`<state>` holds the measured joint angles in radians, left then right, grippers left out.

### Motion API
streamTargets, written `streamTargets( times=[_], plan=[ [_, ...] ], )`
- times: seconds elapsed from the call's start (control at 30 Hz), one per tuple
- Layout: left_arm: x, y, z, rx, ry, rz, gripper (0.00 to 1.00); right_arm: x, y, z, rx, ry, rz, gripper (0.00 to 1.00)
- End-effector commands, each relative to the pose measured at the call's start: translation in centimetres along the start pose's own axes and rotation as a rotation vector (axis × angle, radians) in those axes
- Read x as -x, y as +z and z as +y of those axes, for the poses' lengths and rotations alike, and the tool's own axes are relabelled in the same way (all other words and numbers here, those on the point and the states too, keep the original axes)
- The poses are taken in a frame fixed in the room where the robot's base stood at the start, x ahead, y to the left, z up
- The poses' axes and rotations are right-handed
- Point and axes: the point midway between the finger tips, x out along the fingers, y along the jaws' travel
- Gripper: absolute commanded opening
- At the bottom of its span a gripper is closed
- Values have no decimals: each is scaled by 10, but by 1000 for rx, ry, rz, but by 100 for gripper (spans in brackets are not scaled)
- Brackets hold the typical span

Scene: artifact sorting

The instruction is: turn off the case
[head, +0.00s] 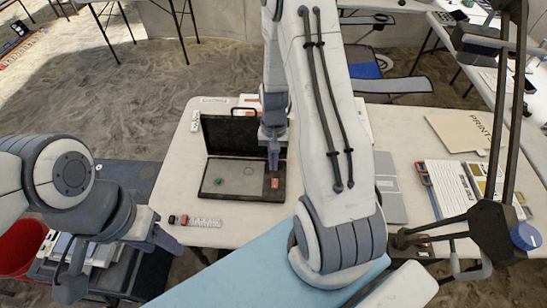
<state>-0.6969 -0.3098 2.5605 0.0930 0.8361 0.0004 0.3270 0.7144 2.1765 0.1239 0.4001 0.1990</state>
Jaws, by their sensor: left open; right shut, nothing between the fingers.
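The case (207,188) is a dark, open box on the white table, with its lid raised at the back. My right gripper (273,167) is shut and empty, pointing down just above the red thing. I cannot tell whether it touches. My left gripper (172,244) is open and empty, low at the left near the table's front edge.
A scale ruler (206,222) with small red and black items lies in front of the case. A grey flat thing (390,190), papers (452,189) and a folder (463,132) are to the right. A red bucket (20,248) stands at lower left. My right arm hides the table's middle.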

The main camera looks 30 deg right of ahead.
Motion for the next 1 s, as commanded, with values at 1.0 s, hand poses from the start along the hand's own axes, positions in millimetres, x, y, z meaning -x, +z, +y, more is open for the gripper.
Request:
streamTargets(
  times=[1.0],
  plan=[
    [-3,0,0,0,0,1,50,45,23,-20,86,3,15,0]
  ],
)
